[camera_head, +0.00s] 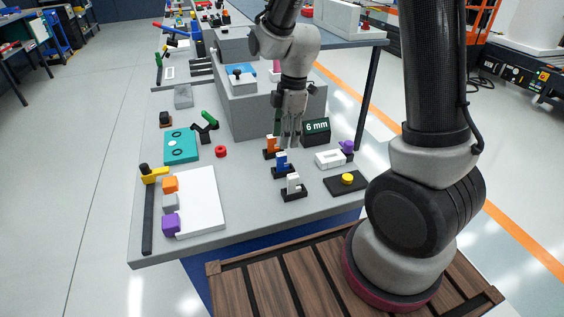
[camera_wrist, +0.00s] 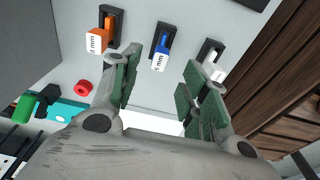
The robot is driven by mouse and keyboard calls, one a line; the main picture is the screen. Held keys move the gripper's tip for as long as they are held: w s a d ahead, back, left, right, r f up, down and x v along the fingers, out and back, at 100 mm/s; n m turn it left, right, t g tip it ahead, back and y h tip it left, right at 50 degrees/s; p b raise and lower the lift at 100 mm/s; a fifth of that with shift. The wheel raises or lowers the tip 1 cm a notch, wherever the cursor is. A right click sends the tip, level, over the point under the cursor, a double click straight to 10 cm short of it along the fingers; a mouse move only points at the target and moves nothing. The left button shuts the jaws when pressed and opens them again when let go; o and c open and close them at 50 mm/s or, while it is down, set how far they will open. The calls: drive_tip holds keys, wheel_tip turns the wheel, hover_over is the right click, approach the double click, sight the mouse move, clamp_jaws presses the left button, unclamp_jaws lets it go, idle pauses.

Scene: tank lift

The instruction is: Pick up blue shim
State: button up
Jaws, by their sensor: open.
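The blue shim (camera_head: 281,161) stands in a small black holder on the grey table, between an orange shim (camera_head: 270,145) and a white shim (camera_head: 292,183). In the wrist view the blue shim (camera_wrist: 160,52) lies ahead of the gap between my fingertips, its white label end towards me. The orange shim (camera_wrist: 99,38) is on the left and the white shim (camera_wrist: 212,65) on the right. My gripper (camera_wrist: 158,82) is open and empty, with green finger pads. In the head view my gripper (camera_head: 289,140) hangs close behind the shims.
A dark green block marked 6 mm (camera_head: 316,130) stands just right of my gripper. A grey raised block (camera_head: 245,115) is behind. A white block (camera_head: 330,158) and a black pad with a yellow knob (camera_head: 347,180) lie to the right.

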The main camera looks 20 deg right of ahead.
sight(283, 153)
drive_tip(key=f, duration=0.7)
drive_tip(key=shift+a, duration=0.4)
clamp_jaws()
